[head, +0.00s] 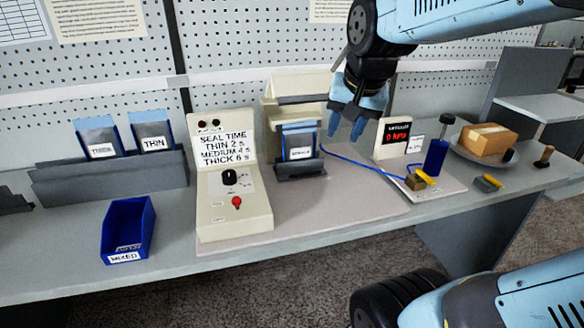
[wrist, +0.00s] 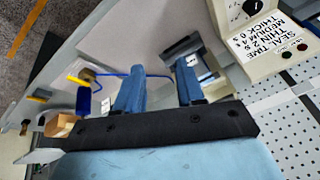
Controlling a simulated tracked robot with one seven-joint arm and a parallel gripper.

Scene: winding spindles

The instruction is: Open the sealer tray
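The sealer (head: 283,86) is a beige housing at the back of the bench, left of my gripper. A dark grey tray (head: 301,170) sits at its front, and a blue-edged pouch with a white label (head: 299,140) stands in it. The tray also shows in the wrist view (wrist: 181,47), beyond my right finger, which partly covers the pouch. My gripper (head: 346,128) is to the right of the sealer, above the bench, with its blue fingers pointing down. In the wrist view the fingers (wrist: 160,72) are apart with nothing between them. It does not visibly touch the tray.
A beige control box (head: 233,212) with a seal time sign stands left of the tray. A blue cable (head: 350,162) runs right to a vacuum station (head: 440,190). A blue bin (head: 128,230) and pouch rack (head: 110,178) are left; a parcel (head: 487,140) is right.

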